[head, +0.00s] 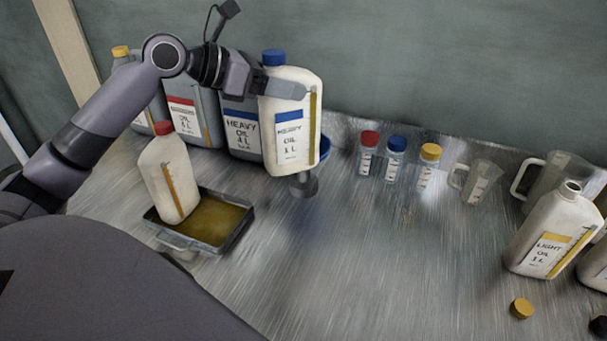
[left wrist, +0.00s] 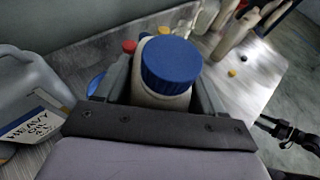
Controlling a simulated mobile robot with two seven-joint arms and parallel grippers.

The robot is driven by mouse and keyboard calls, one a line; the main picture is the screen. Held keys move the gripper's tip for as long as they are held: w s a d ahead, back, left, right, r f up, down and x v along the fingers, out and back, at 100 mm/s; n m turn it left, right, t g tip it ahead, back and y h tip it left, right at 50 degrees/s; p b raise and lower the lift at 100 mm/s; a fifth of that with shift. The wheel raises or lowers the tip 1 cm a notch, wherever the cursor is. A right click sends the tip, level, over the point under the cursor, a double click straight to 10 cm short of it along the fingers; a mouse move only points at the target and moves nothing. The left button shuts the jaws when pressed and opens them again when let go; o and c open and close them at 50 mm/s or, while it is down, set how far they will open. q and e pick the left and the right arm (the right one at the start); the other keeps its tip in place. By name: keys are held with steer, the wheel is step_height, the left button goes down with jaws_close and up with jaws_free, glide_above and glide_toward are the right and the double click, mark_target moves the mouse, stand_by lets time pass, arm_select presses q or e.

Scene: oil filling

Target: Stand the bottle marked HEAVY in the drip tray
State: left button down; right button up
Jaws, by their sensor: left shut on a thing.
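The bottle marked HEAVY (head: 292,133) is white with a blue cap and a blue label band. My left gripper (head: 285,88) is shut on it near its shoulder. The bottle looks upright and seems held above the bench, in front of the larger canisters. In the left wrist view its blue cap (left wrist: 168,64) shows between the fingers. The drip tray (head: 240,232) is dark-rimmed with brown oil inside, to the left of and nearer than the held bottle. A white red-capped bottle (head: 166,180) stands tilted-looking in its left part.
Large canisters, one marked HEAVY OIL (head: 241,128), stand behind the tray. A blue vessel (head: 325,147) is partly hidden behind the held bottle. Several capped jars, clear jugs, an uncapped LIGHT bottle (head: 545,235) and a loose yellow cap (head: 521,308) are at right. The bench middle is clear.

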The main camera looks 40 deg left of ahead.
mark_target(285, 160)
arm_select(q)
step_height(285, 160, down, 16)
steer(key=shift+f+b, duration=0.1)
steer(key=shift+b, duration=0.8)
steer(key=shift+f, duration=0.1)
steer(key=shift+c, duration=1.4)
jaws_free()
steer(key=shift+f, duration=0.35)
steer(key=shift+o, duration=0.8)
steer(key=shift+r, duration=0.15)
